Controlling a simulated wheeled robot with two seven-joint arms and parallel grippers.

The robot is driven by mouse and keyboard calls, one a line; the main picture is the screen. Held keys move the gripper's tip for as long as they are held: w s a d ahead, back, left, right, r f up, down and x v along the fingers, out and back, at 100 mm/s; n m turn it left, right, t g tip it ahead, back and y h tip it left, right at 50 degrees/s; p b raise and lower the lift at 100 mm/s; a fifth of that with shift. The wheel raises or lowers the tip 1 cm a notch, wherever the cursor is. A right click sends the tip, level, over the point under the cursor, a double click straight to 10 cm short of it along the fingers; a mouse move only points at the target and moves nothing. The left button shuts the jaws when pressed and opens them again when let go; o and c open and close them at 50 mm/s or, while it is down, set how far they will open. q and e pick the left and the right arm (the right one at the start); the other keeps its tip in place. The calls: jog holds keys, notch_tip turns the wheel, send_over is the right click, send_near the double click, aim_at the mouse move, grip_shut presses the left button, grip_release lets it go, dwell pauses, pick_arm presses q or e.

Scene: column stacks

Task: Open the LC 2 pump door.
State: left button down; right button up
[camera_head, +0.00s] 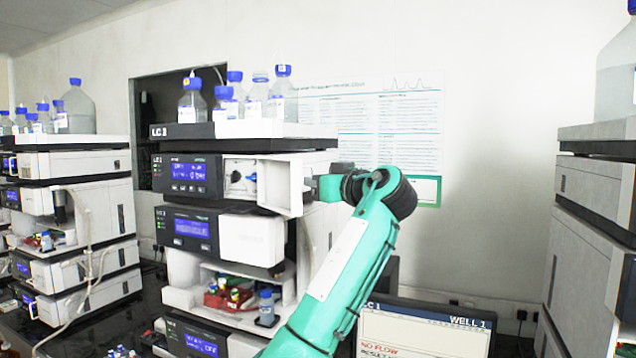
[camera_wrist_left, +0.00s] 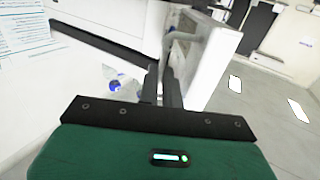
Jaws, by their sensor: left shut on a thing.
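The stack labelled LC, its number hard to read (camera_head: 240,143), stands in the middle of the head view. Its upper pump module has a dark front with a blue screen. The white pump door (camera_head: 283,188) is swung out on the right of that module, and the pump recess with round fittings (camera_head: 240,180) shows beside it. My left gripper (camera_head: 310,186) is at the door's outer right edge, shut on it. In the left wrist view the black fingers (camera_wrist_left: 163,88) close together by a white panel, the door (camera_wrist_left: 205,55). The exact contact is hidden. My right gripper is not in view.
Blue-capped bottles (camera_head: 260,92) stand on the stack's top. A lower open bay holds a red tray (camera_head: 228,297) with small vials. Another stack (camera_head: 80,165) stands at left, one more (camera_head: 585,230) at right. A monitor (camera_head: 425,330) is at the front, right of my arm.

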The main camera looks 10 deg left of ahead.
pick_arm(q)
jog(key=shift+a, duration=0.1)
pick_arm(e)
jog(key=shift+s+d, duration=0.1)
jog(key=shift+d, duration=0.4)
pick_arm(q)
jog(key=c, duration=1.6)
grip_release()
jog(key=shift+w+a, duration=0.1)
jog(key=shift+a, duration=0.05)
jog(key=shift+b+v, duration=2.8)
jog(key=shift+v, duration=4.1)
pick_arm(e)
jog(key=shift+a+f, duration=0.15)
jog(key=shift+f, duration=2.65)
pick_arm(q)
jog(key=shift+f, duration=0.1)
